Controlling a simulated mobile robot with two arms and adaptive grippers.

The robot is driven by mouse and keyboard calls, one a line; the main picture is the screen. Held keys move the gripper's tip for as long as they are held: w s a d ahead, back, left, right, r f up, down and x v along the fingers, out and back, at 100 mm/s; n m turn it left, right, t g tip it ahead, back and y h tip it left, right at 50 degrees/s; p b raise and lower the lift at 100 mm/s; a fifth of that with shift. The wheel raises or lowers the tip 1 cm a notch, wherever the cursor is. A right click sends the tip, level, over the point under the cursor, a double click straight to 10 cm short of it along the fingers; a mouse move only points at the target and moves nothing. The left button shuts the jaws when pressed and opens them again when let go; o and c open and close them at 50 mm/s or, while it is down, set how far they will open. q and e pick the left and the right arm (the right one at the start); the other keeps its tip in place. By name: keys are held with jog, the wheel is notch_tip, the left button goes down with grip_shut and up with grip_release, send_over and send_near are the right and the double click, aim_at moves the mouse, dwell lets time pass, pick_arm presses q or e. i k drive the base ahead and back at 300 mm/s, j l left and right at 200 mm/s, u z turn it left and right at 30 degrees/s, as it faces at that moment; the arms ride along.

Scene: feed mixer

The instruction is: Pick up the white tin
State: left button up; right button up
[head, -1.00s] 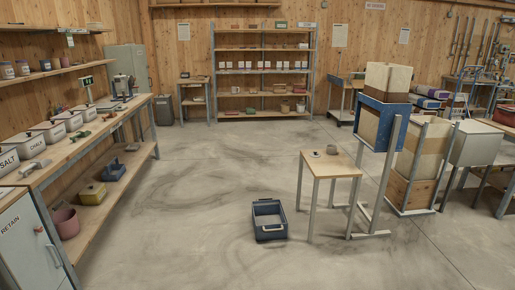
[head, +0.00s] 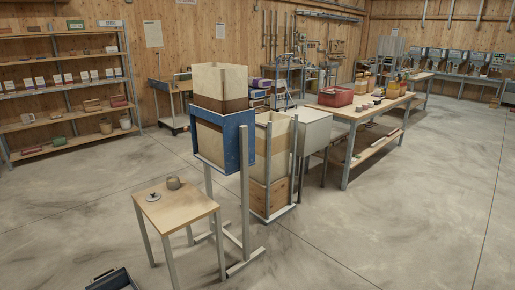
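I cannot pick out a white tin for certain in the head view. Several small pale, box-like items (head: 68,78) stand in a row on the middle shelf of the rack at the left, too small to identify. A small grey round cup or tin (head: 173,183) stands on the small wooden table at the lower left, beside a flat grey piece (head: 154,197). Several small items sit on the long workbench at the right, too small to tell apart. Neither of my grippers is in view.
The small table (head: 190,212) stands before a blue-framed stand (head: 242,150) with a wooden hopper. A dark bin (head: 112,280) is cut off at the bottom edge. The floor at the right is clear.

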aim_at(173, 182)
jog(key=i+l+z, duration=0.15)
jog(key=i+z, duration=0.2)
jog(key=i, duration=0.15)
jog(key=i+z, duration=0.4)
jog(key=i+j, duration=0.05)
jog(key=i, duration=0.05)
